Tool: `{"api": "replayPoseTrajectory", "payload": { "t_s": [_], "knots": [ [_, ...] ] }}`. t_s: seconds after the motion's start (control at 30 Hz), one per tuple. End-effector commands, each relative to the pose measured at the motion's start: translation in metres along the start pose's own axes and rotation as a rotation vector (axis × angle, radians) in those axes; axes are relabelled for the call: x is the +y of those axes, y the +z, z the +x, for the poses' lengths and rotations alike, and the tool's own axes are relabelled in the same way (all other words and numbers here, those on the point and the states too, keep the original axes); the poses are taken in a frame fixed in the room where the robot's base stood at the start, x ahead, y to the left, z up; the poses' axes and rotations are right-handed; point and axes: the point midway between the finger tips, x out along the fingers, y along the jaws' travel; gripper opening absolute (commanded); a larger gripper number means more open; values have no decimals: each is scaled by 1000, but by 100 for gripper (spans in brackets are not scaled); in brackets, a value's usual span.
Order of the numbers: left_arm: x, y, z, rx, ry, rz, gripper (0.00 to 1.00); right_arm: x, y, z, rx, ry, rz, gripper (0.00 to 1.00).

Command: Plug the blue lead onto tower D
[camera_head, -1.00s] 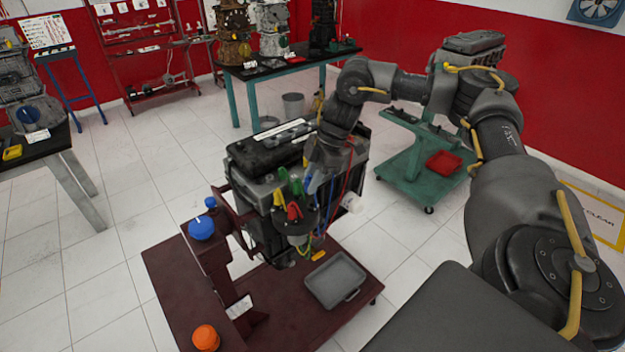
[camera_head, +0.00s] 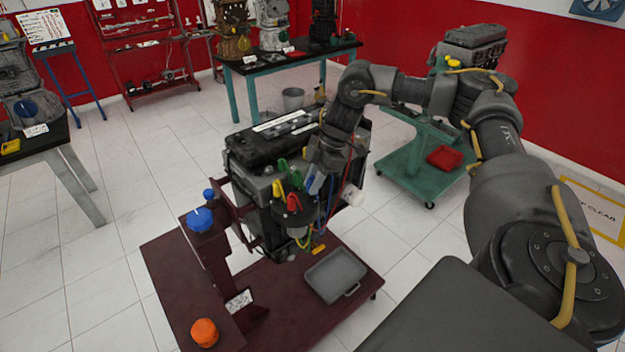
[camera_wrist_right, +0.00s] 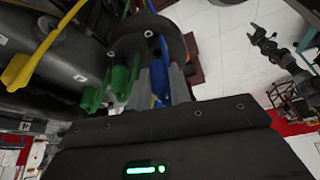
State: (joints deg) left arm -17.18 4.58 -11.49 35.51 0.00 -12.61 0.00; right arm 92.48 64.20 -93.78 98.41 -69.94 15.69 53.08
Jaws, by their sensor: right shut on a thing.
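The black distributor cap (camera_head: 293,214) hangs at the near side of the engine (camera_head: 262,150), with green, red, yellow and blue leads around it. It also shows in the right wrist view as a dark round disc (camera_wrist_right: 148,36). My right gripper (camera_head: 314,182) is at the cap's right side, pointing down. In the right wrist view its grey fingers are shut on the blue lead (camera_wrist_right: 159,75), close beside the disc. I cannot tell whether the lead touches a tower. No tower letter is readable, so I cannot pick out tower D.
Green leads (camera_wrist_right: 121,82) and a yellow lead (camera_wrist_right: 20,70) stand close to the fingers. The dark red stand (camera_head: 165,265) carries a blue knob (camera_head: 200,220), an orange knob (camera_head: 205,333) and a grey tray (camera_head: 335,276). A green cart (camera_head: 400,185) stands to the right.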

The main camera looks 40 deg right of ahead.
Motion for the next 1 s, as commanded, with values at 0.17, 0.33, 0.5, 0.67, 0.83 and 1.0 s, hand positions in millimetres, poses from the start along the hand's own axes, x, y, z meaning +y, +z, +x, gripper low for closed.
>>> {"api": "replayPoseTrajectory", "payload": {
  "t_s": [0.17,0.33,0.5,0.67,0.83,1.0],
  "knots": [
    [0,0,-2,-1,0,0,70,0,2,0,0,0,1,0],
    [0,0,-2,-1,0,0,70,0,2,0,0,0,1,0],
    [0,0,-1,-1,0,-1,70,0,2,2,0,0,1,0],
    [0,0,0,-1,0,-1,70,0,4,6,1,0,1,0],
    [0,1,1,-1,0,-1,70,0,5,10,0,0,1,0],
    [0,0,1,-1,0,-1,70,0,6,11,0,1,0,0]
  ]
}}
